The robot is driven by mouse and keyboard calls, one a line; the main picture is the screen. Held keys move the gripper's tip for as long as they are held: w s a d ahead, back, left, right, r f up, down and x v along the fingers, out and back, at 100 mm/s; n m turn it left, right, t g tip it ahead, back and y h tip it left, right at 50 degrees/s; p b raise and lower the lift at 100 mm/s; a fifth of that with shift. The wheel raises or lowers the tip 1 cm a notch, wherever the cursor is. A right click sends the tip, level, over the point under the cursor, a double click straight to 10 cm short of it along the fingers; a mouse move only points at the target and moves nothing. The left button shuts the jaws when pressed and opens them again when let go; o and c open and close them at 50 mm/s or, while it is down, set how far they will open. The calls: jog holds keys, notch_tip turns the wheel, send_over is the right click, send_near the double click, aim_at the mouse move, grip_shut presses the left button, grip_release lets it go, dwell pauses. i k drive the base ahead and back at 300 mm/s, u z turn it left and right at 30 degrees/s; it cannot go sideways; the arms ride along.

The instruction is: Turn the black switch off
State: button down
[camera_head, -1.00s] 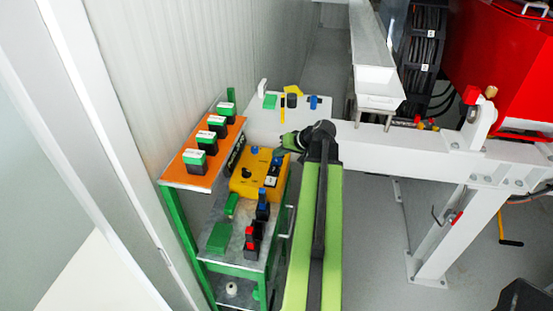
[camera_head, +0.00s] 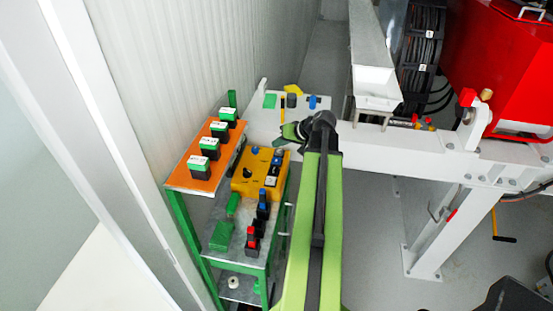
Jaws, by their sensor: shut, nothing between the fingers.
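A yellow control box (camera_head: 243,187) sits on the green-framed shelf in the lower middle left. A black knob (camera_head: 247,172) is on its left part. Blue buttons and a small black-and-white switch (camera_head: 271,181) are on its right part. I cannot tell which way the knob or switch is set. My gripper (camera_head: 287,134) is shut and empty. It is just beyond the far right edge of the yellow box, apart from the knob. My green arm runs up from the bottom of the picture.
An orange board (camera_head: 193,176) with several green-and-black blocks is left of the box. Red and blue switches (camera_head: 252,241) and green pieces are on the grey shelf below. A white beam (camera_head: 400,149) lies right of my gripper. The wall closes the left side.

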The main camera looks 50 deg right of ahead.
aim_at(247, 174)
jog(key=k, duration=1)
